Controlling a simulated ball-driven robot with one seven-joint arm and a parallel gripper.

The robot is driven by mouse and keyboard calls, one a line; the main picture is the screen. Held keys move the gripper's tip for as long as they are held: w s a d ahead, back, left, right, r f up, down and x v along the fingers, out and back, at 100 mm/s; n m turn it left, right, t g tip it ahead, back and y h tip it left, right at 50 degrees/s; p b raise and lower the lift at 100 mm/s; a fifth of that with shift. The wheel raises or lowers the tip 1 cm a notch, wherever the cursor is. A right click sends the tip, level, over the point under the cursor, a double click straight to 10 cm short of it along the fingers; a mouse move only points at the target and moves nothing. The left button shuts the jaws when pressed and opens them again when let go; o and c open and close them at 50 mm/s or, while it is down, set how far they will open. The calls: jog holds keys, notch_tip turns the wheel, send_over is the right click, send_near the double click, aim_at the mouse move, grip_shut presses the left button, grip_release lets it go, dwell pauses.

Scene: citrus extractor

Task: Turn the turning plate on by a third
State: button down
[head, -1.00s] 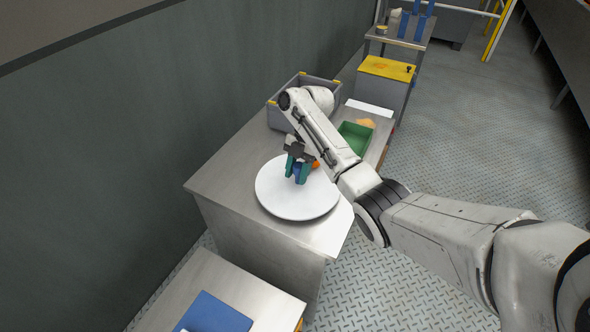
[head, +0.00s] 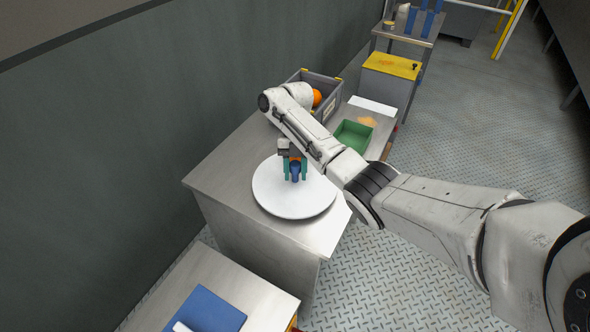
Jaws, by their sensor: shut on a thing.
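The turning plate (head: 290,202) is a round white disc lying flat on the steel table. A small blue upright piece, seemingly a peg or handle (head: 295,172), stands at the plate's back part. My gripper (head: 295,174) reaches down over the plate, its teal fingers on either side of the blue piece and shut on it. A bit of orange shows behind the fingers, mostly hidden, so I cannot tell what it is. My arm hides part of the table just right of the plate.
A grey crate (head: 329,107) with an orange (head: 317,98) in it stands behind my arm. A green tray (head: 352,136) lies to the right on the steel table (head: 222,178). A blue mat (head: 211,314) lies on a lower table in front. The wall closes the left side.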

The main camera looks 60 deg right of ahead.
jog(key=shift+r, duration=0.1)
dwell(0.3)
jog(key=c, duration=0.8)
grip_release()
jog(key=shift+o, duration=0.2)
jog(key=p+v, duration=0.4)
jog(key=v, duration=0.6)
jog(key=shift+r, duration=0.35)
jog(key=shift+w+d, duration=0.1)
jog(key=shift+w, duration=0.05)
